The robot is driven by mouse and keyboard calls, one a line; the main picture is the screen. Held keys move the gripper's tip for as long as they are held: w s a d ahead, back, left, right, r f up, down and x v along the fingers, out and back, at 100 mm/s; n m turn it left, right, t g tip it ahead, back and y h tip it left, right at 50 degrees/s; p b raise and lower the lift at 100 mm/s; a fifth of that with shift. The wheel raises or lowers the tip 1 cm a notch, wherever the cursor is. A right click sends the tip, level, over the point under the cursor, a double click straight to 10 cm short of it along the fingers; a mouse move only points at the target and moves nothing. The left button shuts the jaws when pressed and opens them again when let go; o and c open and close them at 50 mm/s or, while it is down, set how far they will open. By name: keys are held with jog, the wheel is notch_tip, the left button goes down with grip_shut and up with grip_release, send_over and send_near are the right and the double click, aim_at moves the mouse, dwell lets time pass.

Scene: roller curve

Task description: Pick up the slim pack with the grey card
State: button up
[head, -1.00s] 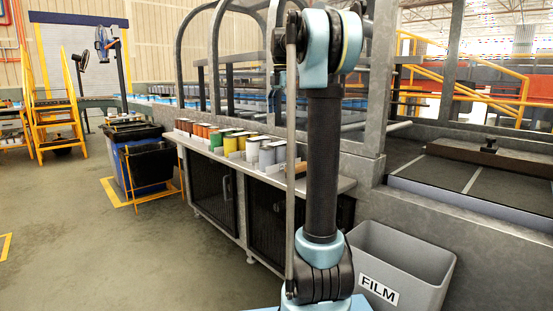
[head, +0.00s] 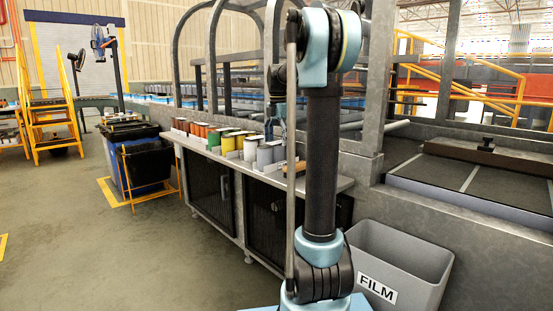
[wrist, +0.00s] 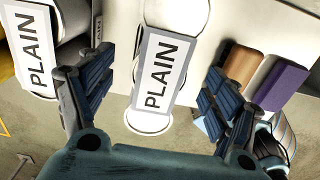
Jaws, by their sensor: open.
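My gripper (wrist: 160,65) is open, with its two dark blue fingers spread in the wrist view. Between them in the picture is a grey-bordered card reading PLAIN (wrist: 160,72), on a slim white pack (wrist: 178,14) that shows mostly behind it. I cannot tell how far below the fingers it is; no contact shows. A second PLAIN card (wrist: 29,48) is on a wider pack left of the left finger. In the head view, my gripper (head: 280,132) is partly hidden by my arm, over the near end of a row of packs (head: 248,148).
A tan block (wrist: 240,65) and a purple block (wrist: 284,86) lie beside the right finger. The packs stand on a narrow grey bench (head: 330,185). A grey FILM bin (head: 415,265) is at its near end. Open floor lies left.

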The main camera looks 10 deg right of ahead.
aim_at(277, 155)
jog(key=f, duration=0.4)
jog(key=shift+a+f, duration=0.2)
jog(key=shift+f, duration=0.2)
grip_shut()
jog(key=shift+r, duration=0.15)
